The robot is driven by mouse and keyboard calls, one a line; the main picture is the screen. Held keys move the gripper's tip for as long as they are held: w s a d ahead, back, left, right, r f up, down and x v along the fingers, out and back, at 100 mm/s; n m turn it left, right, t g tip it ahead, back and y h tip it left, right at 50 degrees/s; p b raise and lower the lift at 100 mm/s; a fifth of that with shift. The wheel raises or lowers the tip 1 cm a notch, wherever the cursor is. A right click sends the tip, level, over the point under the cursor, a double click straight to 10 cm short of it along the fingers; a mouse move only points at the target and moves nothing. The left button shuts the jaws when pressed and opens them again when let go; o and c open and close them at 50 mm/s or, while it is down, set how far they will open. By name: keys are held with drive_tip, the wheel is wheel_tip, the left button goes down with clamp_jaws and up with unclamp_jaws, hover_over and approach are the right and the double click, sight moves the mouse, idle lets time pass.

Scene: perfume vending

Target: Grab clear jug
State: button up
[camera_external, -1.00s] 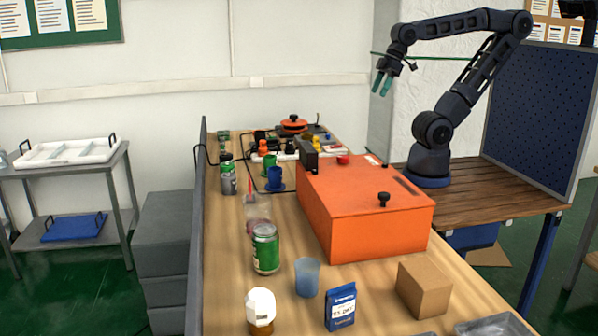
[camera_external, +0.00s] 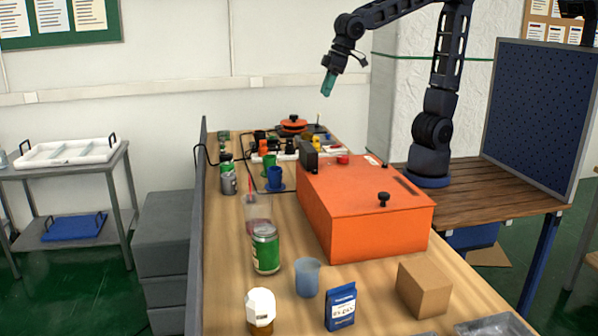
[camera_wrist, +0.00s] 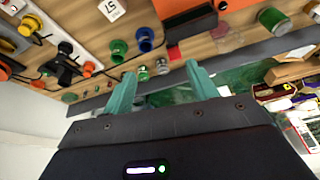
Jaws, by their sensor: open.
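The clear jug (camera_external: 256,212) looks like the see-through vessel with a reddish stick in it, standing on the wooden counter behind the green can, which hides part of it. In the wrist view a faint see-through shape (camera_wrist: 228,38) near the upper right appears to be the same vessel. My gripper (camera_external: 328,86) is high above the far part of the counter, well apart from the jug, its teal fingers pointing down. In the wrist view my gripper (camera_wrist: 162,82) has its fingers spread, with nothing held between them.
An orange box (camera_external: 365,210) fills the counter's right side. The green can (camera_external: 265,250) stands just in front of the jug. A translucent blue cup (camera_external: 307,278) and cardboard box (camera_external: 424,287) are nearer.

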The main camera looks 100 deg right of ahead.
drive_tip(key=w+a+f, duration=0.4)
drive_tip(key=w+a, duration=0.3)
drive_tip(key=w, duration=0.2)
drive_tip(key=m+h, duration=0.1)
drive_tip(key=m, duration=0.1)
approach(256, 211)
wheel_tip(256, 211, down, 2)
drive_tip(key=x, duration=0.5)
drive_tip(key=shift+d, duration=0.3)
drive_tip(key=shift+w+x, duration=0.15)
drive_tip(key=shift+x, duration=1.2)
drive_tip(key=shift+w+x, duration=0.15)
drive_tip(key=shift+x, duration=1.15)
drive_tip(key=shift+a+r, duration=0.1)
drive_tip(key=c, duration=1.2)
